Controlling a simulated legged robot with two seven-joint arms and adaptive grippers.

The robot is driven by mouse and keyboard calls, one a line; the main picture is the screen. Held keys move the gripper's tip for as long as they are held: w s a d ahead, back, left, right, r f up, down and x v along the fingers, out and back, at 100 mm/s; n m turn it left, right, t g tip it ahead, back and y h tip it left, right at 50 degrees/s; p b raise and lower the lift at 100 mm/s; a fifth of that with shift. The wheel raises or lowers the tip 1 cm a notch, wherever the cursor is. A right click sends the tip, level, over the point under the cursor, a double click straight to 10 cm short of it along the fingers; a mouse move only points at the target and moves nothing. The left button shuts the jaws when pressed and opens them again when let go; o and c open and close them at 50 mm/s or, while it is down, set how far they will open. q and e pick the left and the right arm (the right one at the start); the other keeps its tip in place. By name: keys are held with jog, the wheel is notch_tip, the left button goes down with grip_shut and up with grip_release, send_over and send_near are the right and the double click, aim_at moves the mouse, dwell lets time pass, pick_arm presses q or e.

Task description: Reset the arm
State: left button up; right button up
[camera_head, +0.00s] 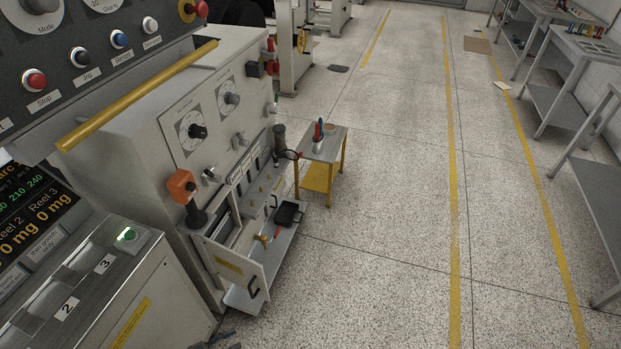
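A small dark piece at the bottom edge, by the foot of the machine, appears to be the tip of my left gripper (222,340). Only a sliver of it shows, so I cannot tell whether it is open or shut, and the rest of the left arm is out of frame. My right gripper and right arm are not in view. No paper can be made out in any gripper.
A grey machine (130,135) with knobs, a yellow bar (140,95) and an open lower compartment fills the left. A control cabinet (130,290) stands at the lower left. A small table (332,143) stands beyond. Benches (590,45) line the right. The middle floor is clear.

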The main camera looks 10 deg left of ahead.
pick_arm(q)
jog(key=s+d+f+n+g+y+p, duration=0.1)
jog(key=d+f+n+y+p, duration=0.4)
jog(key=f+y, duration=0.45)
jog(key=s+d+f+n+g+y+p, duration=0.1)
jog(key=s+d+f+g, duration=0.1)
jog(key=s, duration=0.6)
jog(key=s+d+f+n+g+y+p, duration=0.1)
jog(key=s+d+f+g, duration=0.1)
jog(key=s+d+g, duration=0.3)
jog(key=s+g, duration=0.2)
jog(key=s, duration=0.1)
jog(key=shift+d+f+g+p, duration=0.2)
jog(key=shift+f+g+p, duration=0.1)
jog(key=shift+f+p, duration=0.1)
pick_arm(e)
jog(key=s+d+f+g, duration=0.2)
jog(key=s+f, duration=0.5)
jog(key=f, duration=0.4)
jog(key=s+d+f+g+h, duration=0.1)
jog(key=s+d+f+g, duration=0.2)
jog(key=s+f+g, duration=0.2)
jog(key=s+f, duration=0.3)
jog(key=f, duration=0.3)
pick_arm(q)
jog(key=shift+a+y, duration=0.15)
jog(key=shift+y, duration=0.1)
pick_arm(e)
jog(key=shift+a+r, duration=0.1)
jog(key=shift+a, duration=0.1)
